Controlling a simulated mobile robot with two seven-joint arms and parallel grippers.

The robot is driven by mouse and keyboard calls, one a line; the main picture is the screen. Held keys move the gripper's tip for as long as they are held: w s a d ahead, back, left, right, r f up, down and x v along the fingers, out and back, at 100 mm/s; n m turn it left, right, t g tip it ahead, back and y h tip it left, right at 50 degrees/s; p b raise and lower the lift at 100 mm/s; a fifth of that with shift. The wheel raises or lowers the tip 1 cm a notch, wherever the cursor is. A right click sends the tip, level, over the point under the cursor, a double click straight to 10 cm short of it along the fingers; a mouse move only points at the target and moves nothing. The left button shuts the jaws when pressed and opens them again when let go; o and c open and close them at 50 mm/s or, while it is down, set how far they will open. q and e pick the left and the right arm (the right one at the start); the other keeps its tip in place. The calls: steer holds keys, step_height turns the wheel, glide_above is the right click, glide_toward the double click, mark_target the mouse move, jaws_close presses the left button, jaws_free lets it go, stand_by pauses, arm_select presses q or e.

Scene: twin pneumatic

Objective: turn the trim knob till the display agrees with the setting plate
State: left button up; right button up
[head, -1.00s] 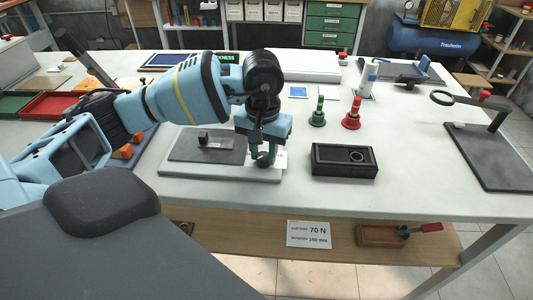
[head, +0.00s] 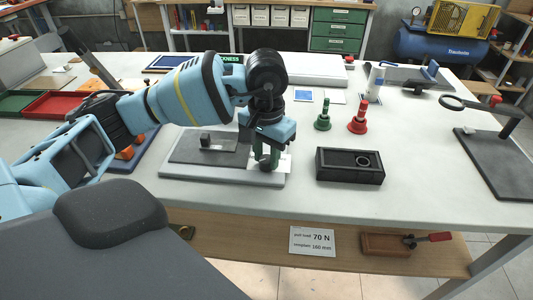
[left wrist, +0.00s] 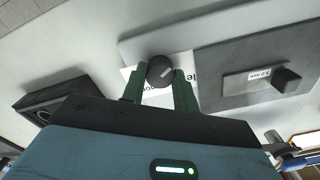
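The dark round trim knob (left wrist: 160,70) shows in the left wrist view at the edge of the light base, over a white card with partly hidden lettering. My left gripper (head: 267,160) points down at the right end of the base (head: 222,177). Its green fingers press on both sides of the knob. A small plate (left wrist: 260,80) beside a black block (left wrist: 287,79) on the grey slab seems to read 6.0 mm; I cannot tell if it is the setting plate. A dark sign with green letters (head: 231,59) is partly hidden behind my arm. No display reading is legible. My right gripper is out of view.
A black box with a ring (head: 350,165) stands right of the base. Green (head: 323,116) and red (head: 358,117) handled pieces stand behind it. A magnifier stand (head: 500,160) is at the right. A lower sign (head: 313,241) reads 70 N and 160 mm. The front table strip is clear.

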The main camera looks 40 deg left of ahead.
mark_target(266, 158)
arm_select(q)
steer(key=o, duration=0.4)
steer(key=shift+r, duration=3.95)
